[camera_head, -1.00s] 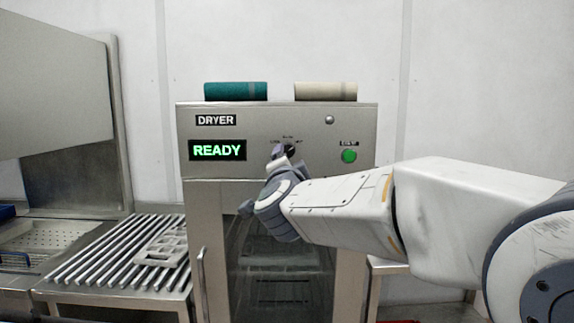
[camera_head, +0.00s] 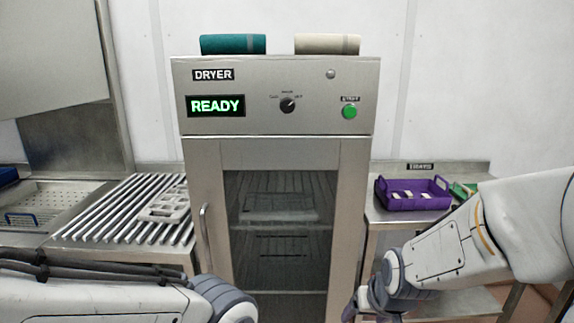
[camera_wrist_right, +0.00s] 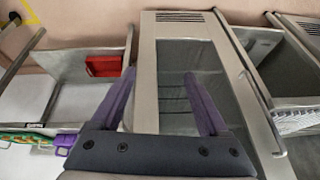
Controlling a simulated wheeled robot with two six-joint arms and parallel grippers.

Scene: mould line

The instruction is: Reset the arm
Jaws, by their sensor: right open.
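My right gripper (camera_head: 358,303) hangs low in front of the dryer's right side in the head view, partly cut off by the bottom edge. In the right wrist view its two purple fingers (camera_wrist_right: 163,95) are apart with nothing between them, and the dryer door's glass shows behind them. The dryer (camera_head: 275,155) reads READY in green. Its black knob (camera_head: 288,105) is clear of the gripper, with its mark toward the upper right. My left arm enters at the lower left; its gripper is outside the frame.
A purple tray (camera_head: 413,194) with pale pieces stands on the right table, beside a green tray (camera_head: 463,190). A slatted rack (camera_head: 120,208) holds a grey tray at the left. Teal (camera_head: 233,44) and cream (camera_head: 327,44) rolls lie on the dryer. A red bin (camera_wrist_right: 103,66) sits low.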

